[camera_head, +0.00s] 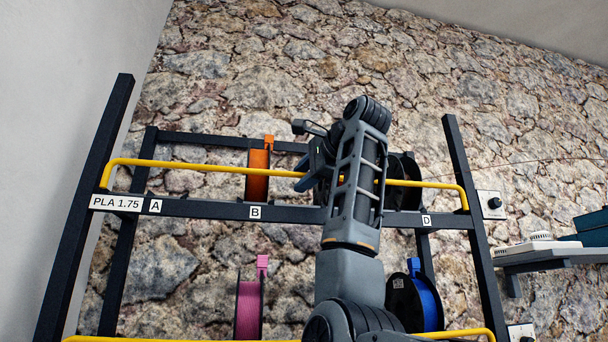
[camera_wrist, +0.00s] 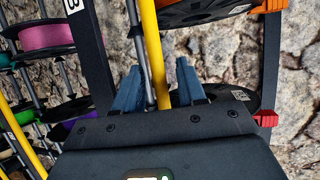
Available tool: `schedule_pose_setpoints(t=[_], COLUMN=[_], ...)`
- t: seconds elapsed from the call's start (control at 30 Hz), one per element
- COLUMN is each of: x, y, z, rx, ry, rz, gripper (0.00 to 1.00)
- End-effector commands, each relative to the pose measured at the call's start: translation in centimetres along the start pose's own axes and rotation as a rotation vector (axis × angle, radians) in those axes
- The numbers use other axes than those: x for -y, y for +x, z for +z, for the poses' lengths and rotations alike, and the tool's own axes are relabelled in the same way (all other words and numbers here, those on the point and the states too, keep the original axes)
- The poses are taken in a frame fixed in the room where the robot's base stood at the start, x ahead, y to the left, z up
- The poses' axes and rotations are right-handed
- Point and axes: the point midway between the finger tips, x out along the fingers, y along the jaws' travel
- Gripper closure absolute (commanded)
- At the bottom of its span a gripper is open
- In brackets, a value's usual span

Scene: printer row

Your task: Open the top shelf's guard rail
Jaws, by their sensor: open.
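The top shelf's guard rail (camera_head: 210,168) is a yellow bar running across the front of the rack's upper shelf, bent down at both ends. It stands above the dark shelf beam (camera_head: 190,208) with its labels. My gripper (camera_head: 311,168) is at the rail's middle in the head view, partly hidden by my own arm. In the wrist view the yellow rail (camera_wrist: 152,50) passes between the two blue fingers of my gripper (camera_wrist: 158,75). The fingers are open, with a gap visible on the left finger's side and the right finger's side.
An orange spool (camera_head: 258,172) and black spools (camera_head: 405,178) stand behind the rail. A pink spool (camera_head: 248,308) and a blue spool (camera_head: 424,304) are on the shelf below, behind a lower yellow rail (camera_head: 180,339). A knob box (camera_head: 492,204) is right of the rack.

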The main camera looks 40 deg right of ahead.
Motion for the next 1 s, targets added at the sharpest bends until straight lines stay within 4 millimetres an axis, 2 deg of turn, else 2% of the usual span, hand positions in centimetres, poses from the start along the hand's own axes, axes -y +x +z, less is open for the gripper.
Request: schedule_pose_setpoints(t=[0.1,0.5,1.0], x=[-0.02,-0.03,-0.60], y=[-0.01,-0.02,-0.32], z=[0.00,0.00,0.17], rx=[0.000,0.000,0.001], ry=[0.000,0.000,-0.028], rz=[0.000,0.001,-0.066], gripper=[0.62,1.00,1.00])
